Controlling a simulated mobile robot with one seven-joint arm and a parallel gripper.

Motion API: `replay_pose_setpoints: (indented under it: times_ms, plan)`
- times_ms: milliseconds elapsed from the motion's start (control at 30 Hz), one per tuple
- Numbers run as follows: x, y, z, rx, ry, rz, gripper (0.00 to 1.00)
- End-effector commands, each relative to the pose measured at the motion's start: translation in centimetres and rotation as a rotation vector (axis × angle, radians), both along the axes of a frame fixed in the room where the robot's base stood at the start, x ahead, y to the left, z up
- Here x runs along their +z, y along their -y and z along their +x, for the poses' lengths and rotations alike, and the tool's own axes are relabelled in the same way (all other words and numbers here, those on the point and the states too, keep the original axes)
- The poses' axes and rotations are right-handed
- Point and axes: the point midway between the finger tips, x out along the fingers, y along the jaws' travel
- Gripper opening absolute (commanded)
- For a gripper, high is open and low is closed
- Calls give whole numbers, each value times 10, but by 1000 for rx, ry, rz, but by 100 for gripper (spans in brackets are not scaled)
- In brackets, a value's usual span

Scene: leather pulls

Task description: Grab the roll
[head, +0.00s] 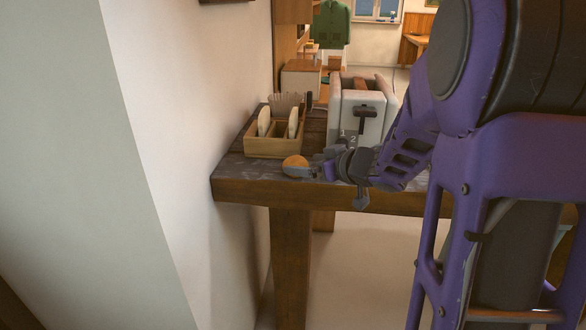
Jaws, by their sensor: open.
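The roll (295,162) is a small round orange-brown bun. It sits near the front left edge of the wooden table (235,167). My gripper (303,170) is at the roll, reaching in from the right, low over the tabletop. A fingertip shows in front of the roll's lower part. The gripper is open. The far finger is mostly hidden, so I cannot tell whether both fingers are around the roll or touching it.
A wooden box (273,145) with upright pale pieces stands just behind the roll. A white toaster (358,112) with a dark lever stands behind my gripper. A white wall (180,100) borders the table on the left.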

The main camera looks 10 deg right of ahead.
Motion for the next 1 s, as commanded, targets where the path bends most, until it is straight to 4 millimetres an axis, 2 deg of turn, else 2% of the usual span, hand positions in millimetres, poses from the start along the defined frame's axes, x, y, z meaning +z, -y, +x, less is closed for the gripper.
replay_pose_setpoints:
  times_ms: [167,433,733,767,1000]
  plan:
    - [-7,-4,10,-1,-1,0,100]
    - [-24,-19,41,0,-1,0,100]
    - [-24,-21,46,-2,0,-1,100]
    - [-24,-21,46,-2,0,-1,98]
    - [-24,-20,46,-2,0,0,55]
